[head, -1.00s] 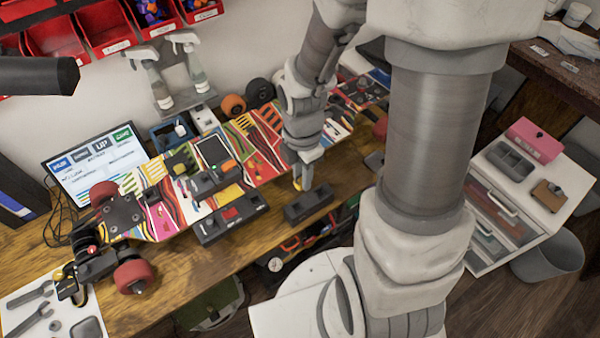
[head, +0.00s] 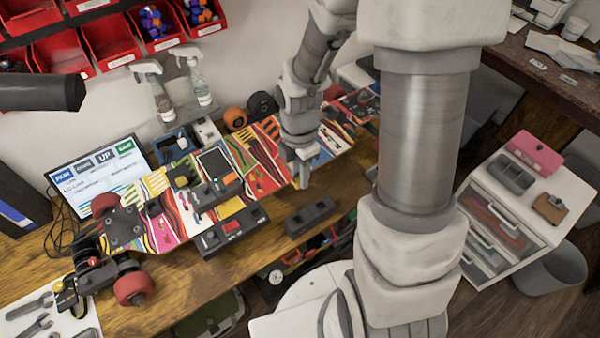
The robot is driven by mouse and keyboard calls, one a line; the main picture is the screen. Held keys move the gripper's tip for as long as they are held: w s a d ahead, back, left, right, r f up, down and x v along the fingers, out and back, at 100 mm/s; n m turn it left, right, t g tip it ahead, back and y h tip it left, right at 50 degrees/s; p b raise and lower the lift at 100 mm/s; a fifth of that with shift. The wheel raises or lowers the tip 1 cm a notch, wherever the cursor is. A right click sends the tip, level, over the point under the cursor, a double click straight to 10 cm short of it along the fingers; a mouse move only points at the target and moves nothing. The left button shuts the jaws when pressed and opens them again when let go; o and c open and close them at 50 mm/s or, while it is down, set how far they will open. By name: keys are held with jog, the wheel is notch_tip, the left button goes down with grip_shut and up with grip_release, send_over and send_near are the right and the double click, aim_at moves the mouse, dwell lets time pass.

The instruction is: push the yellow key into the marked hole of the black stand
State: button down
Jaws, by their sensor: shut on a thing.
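My gripper (head: 303,172) points down over the front edge of the skateboard deck, just behind a black stand (head: 310,217). Its fingers are closed. The yellow key, which showed at the fingertips a second ago, is hard to make out between them now. The stand lies on the wooden bench near its front edge, apart from the fingertips. Its top has dark recesses, but the marked hole cannot be told at this size.
A second black block (head: 232,231) with a red part lies left of the stand. The colourful skateboard deck (head: 160,228) with red wheels lies behind them.

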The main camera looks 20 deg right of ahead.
jog(key=shift+f+b, duration=5.35)
jog(key=shift+f, duration=1.75)
jog(key=shift+f+b, duration=0.95)
jog(key=shift+f, duration=0.75)
jog(key=c, duration=0.6)
grip_release()
jog(key=shift+o, duration=0.4)
